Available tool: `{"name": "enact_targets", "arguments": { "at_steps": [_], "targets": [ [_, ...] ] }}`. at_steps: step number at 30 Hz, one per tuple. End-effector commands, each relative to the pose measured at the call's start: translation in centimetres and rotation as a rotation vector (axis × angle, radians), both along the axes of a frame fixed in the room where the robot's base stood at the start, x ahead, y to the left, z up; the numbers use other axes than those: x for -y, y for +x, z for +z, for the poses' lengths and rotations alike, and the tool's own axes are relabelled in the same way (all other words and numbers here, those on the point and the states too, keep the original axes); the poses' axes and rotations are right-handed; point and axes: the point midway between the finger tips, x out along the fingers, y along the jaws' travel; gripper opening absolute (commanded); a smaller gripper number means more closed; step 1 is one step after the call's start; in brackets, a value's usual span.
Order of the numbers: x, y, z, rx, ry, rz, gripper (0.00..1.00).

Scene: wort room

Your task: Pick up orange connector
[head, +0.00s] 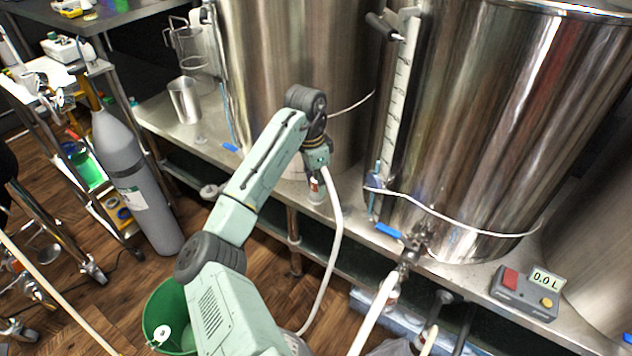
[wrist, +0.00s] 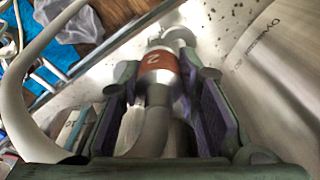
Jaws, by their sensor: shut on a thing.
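The orange connector (wrist: 158,66) is a short orange-red band marked "2", with a grey metal end beyond it and a pale grey tail (wrist: 150,128) running back between the fingers. My gripper (wrist: 165,82) is shut on it, with purple pads on either side. In the head view my gripper (head: 317,158) is by the lower front of the left steel kettle, at the bench edge. The connector shows there as a small orange patch (head: 315,186) below the gripper. A white hose (head: 336,235) hangs from there toward the floor. The fingers partly hide the connector.
Two large steel kettles (head: 290,70) and (head: 490,120) stand on the steel bench. A blue-handled valve with another hose (head: 372,318) is at the right kettle. A flow display (head: 525,293) sits at right. A gas cylinder (head: 130,170) and green bucket (head: 160,310) stand at left.

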Motion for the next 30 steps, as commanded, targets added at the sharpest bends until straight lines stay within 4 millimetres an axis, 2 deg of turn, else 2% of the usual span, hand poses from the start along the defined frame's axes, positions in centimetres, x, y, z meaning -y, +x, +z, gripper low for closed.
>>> {"name": "enact_targets", "arguments": {
  "at_steps": [3,9,15,21,30],
  "targets": [
    [0.5,-3.2,0.1,0.005,-0.004,-0.003,0.00],
    [1.1,-8.3,1.1,0.006,0.002,0.000,0.00],
    [1.7,-11.8,1.3,0.006,0.001,0.002,0.00],
    [2.0,-13.2,1.4,0.003,0.000,0.001,0.00],
    [2.0,-13.3,1.4,0.003,0.000,0.002,0.00]
  ]
}}
